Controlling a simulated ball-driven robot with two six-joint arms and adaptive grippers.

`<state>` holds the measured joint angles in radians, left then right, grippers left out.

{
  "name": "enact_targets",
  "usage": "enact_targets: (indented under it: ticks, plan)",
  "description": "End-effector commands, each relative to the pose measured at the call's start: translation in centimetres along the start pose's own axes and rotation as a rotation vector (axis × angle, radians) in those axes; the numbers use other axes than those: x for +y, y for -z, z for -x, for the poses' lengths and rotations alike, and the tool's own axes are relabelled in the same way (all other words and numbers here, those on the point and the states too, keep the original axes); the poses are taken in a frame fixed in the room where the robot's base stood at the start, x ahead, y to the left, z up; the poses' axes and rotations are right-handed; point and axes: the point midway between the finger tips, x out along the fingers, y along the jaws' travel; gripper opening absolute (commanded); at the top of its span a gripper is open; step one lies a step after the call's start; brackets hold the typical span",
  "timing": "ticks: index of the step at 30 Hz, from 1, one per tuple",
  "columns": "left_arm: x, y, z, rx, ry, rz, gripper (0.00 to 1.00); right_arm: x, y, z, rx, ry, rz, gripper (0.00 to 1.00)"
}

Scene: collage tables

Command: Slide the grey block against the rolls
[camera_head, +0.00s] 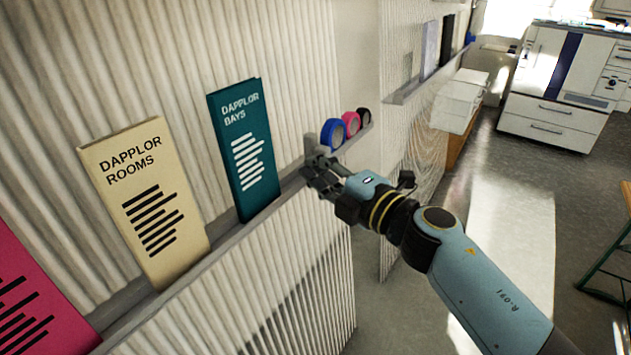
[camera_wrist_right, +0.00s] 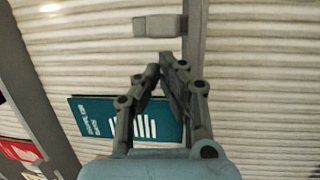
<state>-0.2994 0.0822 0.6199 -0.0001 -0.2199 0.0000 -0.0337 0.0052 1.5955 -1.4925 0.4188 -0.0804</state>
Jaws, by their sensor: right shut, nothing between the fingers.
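The grey block (camera_head: 311,143) stands on the narrow wall ledge, just left of a blue roll (camera_head: 327,135). I cannot tell whether the two touch. A pink roll (camera_head: 350,122) and a black roll (camera_head: 364,115) follow to the right on the ledge. My right gripper (camera_head: 312,168) is shut and empty at the ledge, on the block's near left side. In the right wrist view the shut fingertips (camera_wrist_right: 169,60) point toward the grey block (camera_wrist_right: 158,25), with a small gap between. The rolls do not show there. My left gripper is out of view.
A teal board (camera_head: 244,150), a cream board (camera_head: 147,205) and a pink board (camera_head: 35,300) lean on the ledge (camera_head: 215,252) left of the gripper. The teal board (camera_wrist_right: 115,117) shows behind the fingers in the wrist view. Another ledge (camera_head: 415,90) with boards is farther back.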

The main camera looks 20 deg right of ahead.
Motion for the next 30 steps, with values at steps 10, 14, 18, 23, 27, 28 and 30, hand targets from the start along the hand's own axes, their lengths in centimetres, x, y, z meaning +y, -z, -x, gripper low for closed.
enact_targets:
  ticks: [10, 14, 18, 23, 27, 28, 30]
  plan:
    - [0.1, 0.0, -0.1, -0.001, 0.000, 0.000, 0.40, 0.1, -0.7, -0.2, 0.000, -0.001, 0.000, 0.00]
    - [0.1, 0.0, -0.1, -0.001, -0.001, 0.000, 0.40, 0.1, -0.8, -0.2, 0.000, -0.001, 0.000, 0.00]
    - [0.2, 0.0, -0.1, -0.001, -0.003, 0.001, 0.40, 0.1, -2.1, -0.5, 0.000, 0.000, 0.002, 0.00]
    - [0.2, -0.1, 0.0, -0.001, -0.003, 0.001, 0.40, 0.1, -3.7, -0.9, -0.001, -0.001, 0.000, 0.00]
    - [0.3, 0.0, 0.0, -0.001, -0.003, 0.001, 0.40, 0.1, -3.7, -0.9, -0.001, -0.001, -0.001, 0.00]
    - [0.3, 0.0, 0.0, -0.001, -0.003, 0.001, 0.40, 0.1, -3.7, -0.9, -0.001, -0.001, -0.001, 0.00]
    - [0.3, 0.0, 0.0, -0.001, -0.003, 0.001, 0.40, 0.1, -3.6, -0.9, -0.001, -0.001, 0.000, 0.00]
